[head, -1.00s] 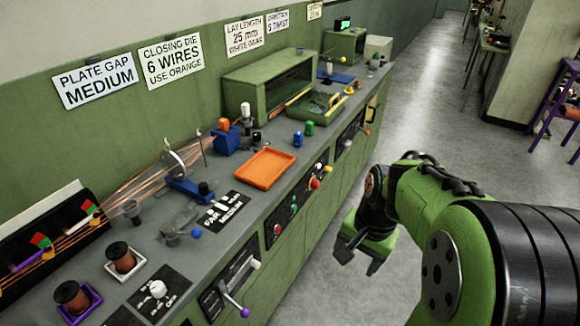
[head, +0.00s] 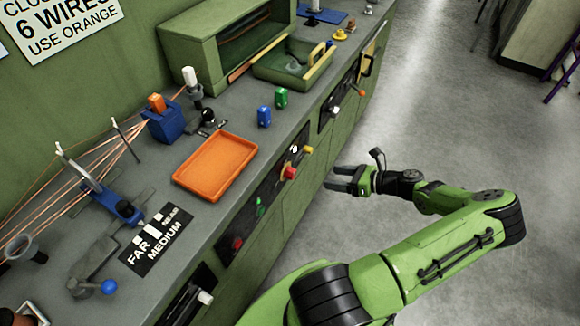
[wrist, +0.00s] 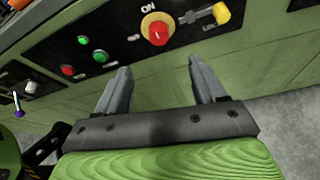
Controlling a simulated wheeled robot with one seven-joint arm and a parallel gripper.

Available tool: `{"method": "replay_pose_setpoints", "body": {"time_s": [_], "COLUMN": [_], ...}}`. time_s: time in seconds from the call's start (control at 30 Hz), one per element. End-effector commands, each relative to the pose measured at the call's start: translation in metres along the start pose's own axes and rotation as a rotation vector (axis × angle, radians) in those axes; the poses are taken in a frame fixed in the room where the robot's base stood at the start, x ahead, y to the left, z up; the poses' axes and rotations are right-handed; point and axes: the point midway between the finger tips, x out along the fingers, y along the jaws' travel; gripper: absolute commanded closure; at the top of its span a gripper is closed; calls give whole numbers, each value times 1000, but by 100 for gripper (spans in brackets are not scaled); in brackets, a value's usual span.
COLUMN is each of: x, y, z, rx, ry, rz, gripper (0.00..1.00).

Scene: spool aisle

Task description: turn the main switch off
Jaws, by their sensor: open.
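The main switch is a red knob on a yellow round plate (wrist: 158,31) on the black front panel of the bench, with the word ON above it in the wrist view. In the head view its red knob (head: 289,173) shows on the bench front. My gripper (head: 338,179) is open and empty, in the aisle to the right of the knob and apart from it. In the wrist view the two fingertips (wrist: 160,66) point at the panel, and the knob lies between and beyond them. The knob's exact turn angle is hard to tell.
A yellow-ended grey part (wrist: 221,13) sits right of the switch, and green (wrist: 100,56) and red (wrist: 68,71) buttons sit left. An orange tray (head: 216,167) lies on the bench top above. The aisle floor (head: 400,130) beside the bench is clear.

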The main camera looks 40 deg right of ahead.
Motion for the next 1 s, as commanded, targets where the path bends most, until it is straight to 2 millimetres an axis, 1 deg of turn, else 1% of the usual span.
{"method": "replay_pose_setpoints", "body": {"time_s": [0.03,0.4,0.53,0.6,0.7,0.93,0.97,1.0], "x": [11,105,131,140,147,148,148,148], "y": [1,2,2,2,2,2,2,2], "z": [-1,-3,-3,-3,-2,-1,-1,-1], "rx": [-1,-4,-4,-3,-3,-3,-3,-3], "ry": [0,2,3,4,5,4,4,4], "rz": [7,9,7,7,5,4,4,5], "gripper": [31,31,31,31,31,31,32,38]}}
